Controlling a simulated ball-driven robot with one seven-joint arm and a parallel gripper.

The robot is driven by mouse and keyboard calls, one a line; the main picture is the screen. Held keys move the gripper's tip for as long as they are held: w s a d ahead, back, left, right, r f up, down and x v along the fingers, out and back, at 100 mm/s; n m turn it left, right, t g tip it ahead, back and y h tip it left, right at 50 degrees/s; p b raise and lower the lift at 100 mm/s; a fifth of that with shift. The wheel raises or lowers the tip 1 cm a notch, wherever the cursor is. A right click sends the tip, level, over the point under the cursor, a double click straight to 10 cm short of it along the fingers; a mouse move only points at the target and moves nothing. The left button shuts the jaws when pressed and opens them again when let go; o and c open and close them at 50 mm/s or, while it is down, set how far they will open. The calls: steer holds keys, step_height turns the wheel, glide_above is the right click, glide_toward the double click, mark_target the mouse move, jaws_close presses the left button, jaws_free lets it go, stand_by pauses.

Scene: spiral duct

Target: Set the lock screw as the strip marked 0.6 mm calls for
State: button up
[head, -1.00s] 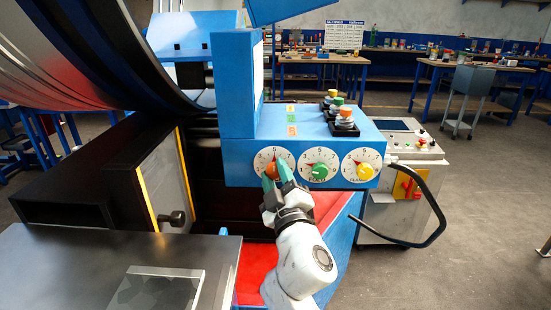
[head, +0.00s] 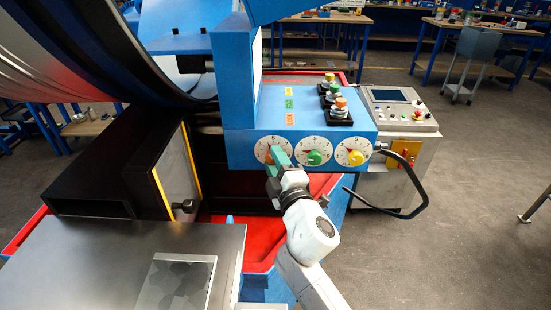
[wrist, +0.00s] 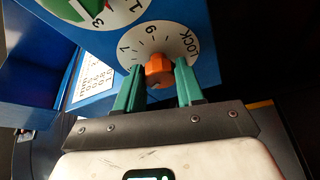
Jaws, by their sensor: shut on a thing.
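The lock screw is an orange knob (wrist: 159,69) on a white round dial marked LOCK (wrist: 188,45), with other digits around it. It is the leftmost of three dials on the blue control box (head: 240,150) in the head view. My gripper (head: 279,158) reaches it from the front, and its green fingers are shut on the knob's two sides. Where the knob's mark points is not clear. A white printed card (wrist: 97,80) beside the dial carries upside-down thickness figures in mm, too small to read surely.
A green knob (head: 314,158) and a yellow knob (head: 355,158) sit on dials to the right. Several push buttons (head: 339,107) stand on the box top. A black cable (head: 405,212) loops at the right. A dark bench (head: 115,265) lies at front left.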

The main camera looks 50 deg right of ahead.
steer(key=o, duration=1)
steer(key=shift+b+v, duration=2.05)
steer(key=shift+v, duration=3.35)
